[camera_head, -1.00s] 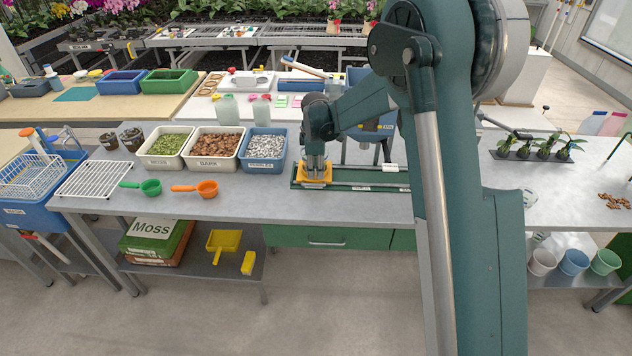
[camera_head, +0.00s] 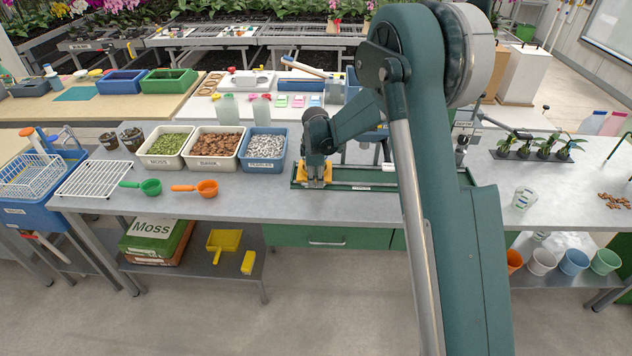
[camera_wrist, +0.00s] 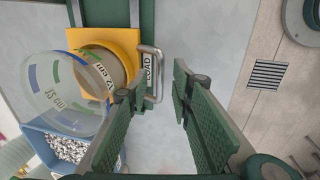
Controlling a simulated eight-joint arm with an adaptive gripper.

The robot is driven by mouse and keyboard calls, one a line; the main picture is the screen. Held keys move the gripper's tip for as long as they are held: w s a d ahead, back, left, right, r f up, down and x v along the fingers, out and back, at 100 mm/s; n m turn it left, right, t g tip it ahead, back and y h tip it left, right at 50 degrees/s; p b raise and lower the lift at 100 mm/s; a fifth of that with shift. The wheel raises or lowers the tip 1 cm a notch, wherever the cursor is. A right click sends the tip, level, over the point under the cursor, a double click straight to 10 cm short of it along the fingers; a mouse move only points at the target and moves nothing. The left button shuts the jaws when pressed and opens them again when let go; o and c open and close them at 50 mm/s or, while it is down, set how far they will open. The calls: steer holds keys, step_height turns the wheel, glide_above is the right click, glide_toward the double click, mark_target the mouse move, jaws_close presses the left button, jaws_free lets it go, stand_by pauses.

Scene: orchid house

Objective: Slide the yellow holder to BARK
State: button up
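The yellow holder (camera_head: 326,178) is at the left end of a green rail (camera_head: 345,187) on the bench. In the wrist view, the holder (camera_wrist: 80,36) has a round opening, and a clear pot with cm markings (camera_wrist: 62,97) is at it; I cannot tell how it is seated. A metal loop handle (camera_wrist: 157,62) and a LOAD label (camera_wrist: 149,72) are beside the holder. My gripper (camera_wrist: 158,90) is open, with its green fingers apart near the handle and nothing visibly held between them. The BARK bin (camera_head: 213,164) stands left of the rail.
The MOSS bin (camera_head: 160,163) and a blue-rimmed bin of white pellets (camera_head: 263,166) flank the BARK bin. Green (camera_head: 150,187) and orange (camera_head: 206,188) scoops lie in front. A clear cup (camera_head: 523,200) stands right of my arm. Bench front is mostly clear.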

steer(key=shift+w+f, duration=0.2)
steer(key=shift+f, duration=0.85)
steer(key=shift+c, duration=0.7)
jaws_close()
